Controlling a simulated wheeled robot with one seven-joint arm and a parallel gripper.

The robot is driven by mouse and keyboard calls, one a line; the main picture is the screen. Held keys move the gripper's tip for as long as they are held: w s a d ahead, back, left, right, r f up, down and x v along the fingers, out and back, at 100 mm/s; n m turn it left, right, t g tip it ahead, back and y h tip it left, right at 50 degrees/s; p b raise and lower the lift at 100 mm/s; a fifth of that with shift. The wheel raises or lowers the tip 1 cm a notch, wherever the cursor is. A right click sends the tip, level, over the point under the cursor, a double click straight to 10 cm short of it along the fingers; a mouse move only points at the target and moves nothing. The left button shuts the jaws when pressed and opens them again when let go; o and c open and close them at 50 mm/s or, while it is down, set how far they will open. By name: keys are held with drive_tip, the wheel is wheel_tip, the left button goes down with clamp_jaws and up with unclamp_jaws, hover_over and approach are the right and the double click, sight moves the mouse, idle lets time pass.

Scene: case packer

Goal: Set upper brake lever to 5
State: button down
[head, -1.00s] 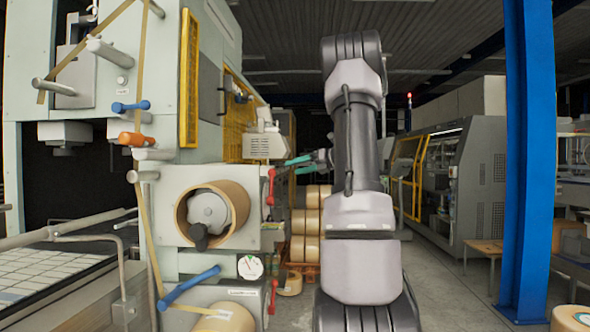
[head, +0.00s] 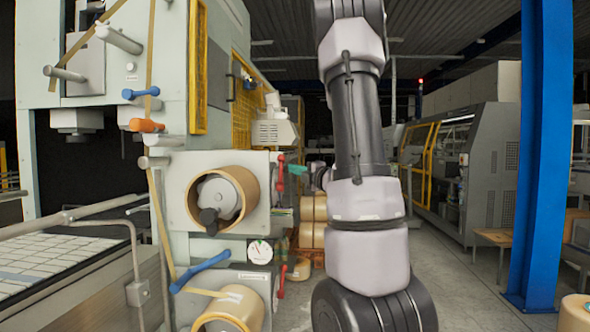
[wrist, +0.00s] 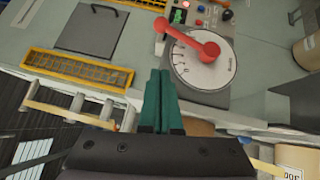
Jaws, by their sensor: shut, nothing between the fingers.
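The upper brake lever (head: 281,172) is red and sits on the right side of the machine, beside the upper tape roll. A red lever with a round knob (wrist: 184,35) lies across a pale dial plate (wrist: 205,72) in the wrist view; I take it for the upper one. The dial's marks are too small to read. My gripper (wrist: 160,73) has teal fingers pressed together and empty. Its tips are just left of and below the dial, apart from the red lever in the picture. In the head view my gripper (head: 298,169) is just right of the lever.
A second red lever (head: 281,281) is lower on the machine, near a round gauge (head: 259,252). Buttons (wrist: 203,12) sit beside the dial. A yellow mesh guard (wrist: 78,68) is at left in the wrist view. A blue post (head: 545,150) stands right of my arm.

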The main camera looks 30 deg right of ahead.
approach(281, 165)
drive_tip(key=w+a+r, duration=0.2)
drive_tip(key=w+a, duration=0.2)
drive_tip(key=shift+w+d+r, duration=0.25)
drive_tip(key=shift+w+d, duration=0.8)
drive_tip(key=shift+w, duration=0.2)
